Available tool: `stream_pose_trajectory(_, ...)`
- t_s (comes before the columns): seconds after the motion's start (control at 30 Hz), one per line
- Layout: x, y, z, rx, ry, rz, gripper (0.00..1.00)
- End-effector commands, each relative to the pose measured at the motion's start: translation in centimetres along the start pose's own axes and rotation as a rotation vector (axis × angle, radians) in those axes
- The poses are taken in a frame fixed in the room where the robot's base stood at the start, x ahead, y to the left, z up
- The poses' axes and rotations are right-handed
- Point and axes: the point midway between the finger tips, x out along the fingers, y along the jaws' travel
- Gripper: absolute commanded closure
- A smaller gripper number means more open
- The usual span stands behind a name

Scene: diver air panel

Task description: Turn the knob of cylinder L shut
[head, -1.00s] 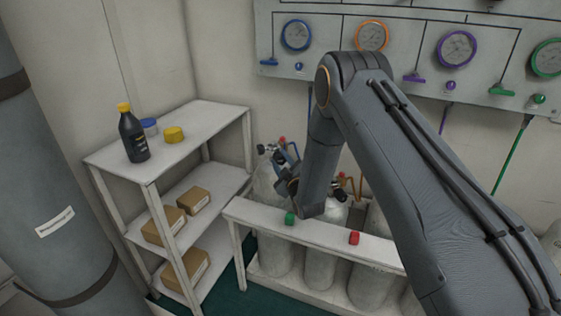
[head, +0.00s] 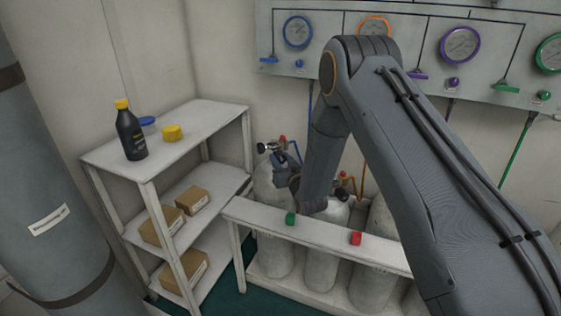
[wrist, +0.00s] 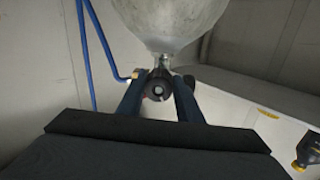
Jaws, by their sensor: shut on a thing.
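The left cylinder (head: 272,230), grey-white with a blue hose, stands behind the white rail. The wrist view shows it upside down (wrist: 165,18), its valve neck pointing toward my gripper. Its round black knob (wrist: 158,88) has a pale centre and faces the wrist camera. My gripper (wrist: 158,100) has one blue finger on each side of this knob and is shut on it. In the head view my gripper (head: 284,168) is at the top of the left cylinder, partly hidden by my own arm. The knob's grip area is hidden there.
A white rail (head: 318,233) with a green piece (head: 290,218) and a red piece (head: 356,238) runs in front of the cylinders. A shelf (head: 200,128) with bottle (head: 130,135) and boxes stands left. The gauge panel (head: 400,60) is behind.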

Motion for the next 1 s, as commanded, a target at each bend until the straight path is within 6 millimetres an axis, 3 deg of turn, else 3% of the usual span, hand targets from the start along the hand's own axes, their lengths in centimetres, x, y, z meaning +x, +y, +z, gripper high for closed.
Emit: stream_pose_trajectory(1.0, -0.01, 0.08, -0.07, 0.964, -0.038, -0.037, 0.9)
